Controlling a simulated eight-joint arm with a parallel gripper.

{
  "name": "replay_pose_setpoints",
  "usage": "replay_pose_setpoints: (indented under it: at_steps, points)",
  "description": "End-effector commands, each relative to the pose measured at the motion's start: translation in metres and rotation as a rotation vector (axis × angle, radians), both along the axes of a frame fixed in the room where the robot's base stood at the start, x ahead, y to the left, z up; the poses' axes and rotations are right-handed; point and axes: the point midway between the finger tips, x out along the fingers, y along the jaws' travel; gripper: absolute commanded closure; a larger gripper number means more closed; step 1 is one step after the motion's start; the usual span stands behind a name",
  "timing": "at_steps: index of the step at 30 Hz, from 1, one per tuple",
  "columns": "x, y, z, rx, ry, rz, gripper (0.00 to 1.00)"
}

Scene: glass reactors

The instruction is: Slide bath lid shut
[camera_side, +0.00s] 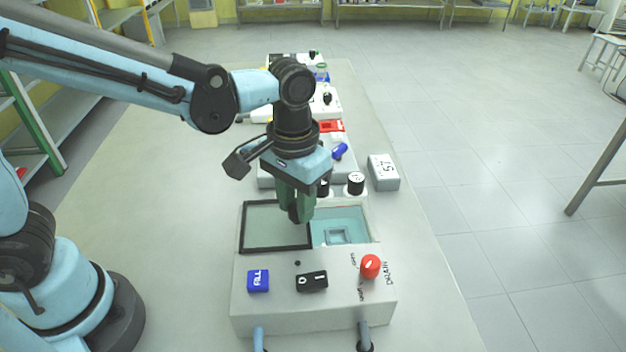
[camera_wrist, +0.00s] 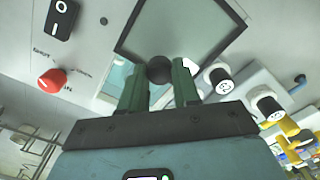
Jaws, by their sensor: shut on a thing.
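The bath lid (camera_side: 268,228) is a clear pane in a dark frame, lying flat over the left part of the bath (camera_side: 344,218). The bath's right part is uncovered and shows pale teal water with a square fitting at the bottom. In the wrist view the lid (camera_wrist: 185,25) fills the top middle, with a round black knob (camera_wrist: 159,69) at its near edge. My gripper (camera_side: 299,216) points down at the lid's right edge, its green fingers shut on the knob.
The bath's front panel holds a blue FILL button (camera_side: 258,280), a black rocker switch (camera_side: 312,281) and a red DRAIN knob (camera_side: 371,266). Two black-capped bottles, one being this bottle (camera_side: 356,184), stand behind the opening. A grey box marked 57 (camera_side: 384,172) is at the back right.

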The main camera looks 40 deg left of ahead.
Motion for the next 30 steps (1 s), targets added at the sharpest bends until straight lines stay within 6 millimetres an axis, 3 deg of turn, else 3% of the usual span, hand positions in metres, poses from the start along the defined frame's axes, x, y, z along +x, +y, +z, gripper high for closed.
replay_pose_setpoints:
  at_steps: [11,30]
  points:
    - [0.004,-0.004,0.0,0.0,0.001,-0.001,1.0]
    - [0.074,-0.073,0.001,0.001,0.001,0.0,1.0]
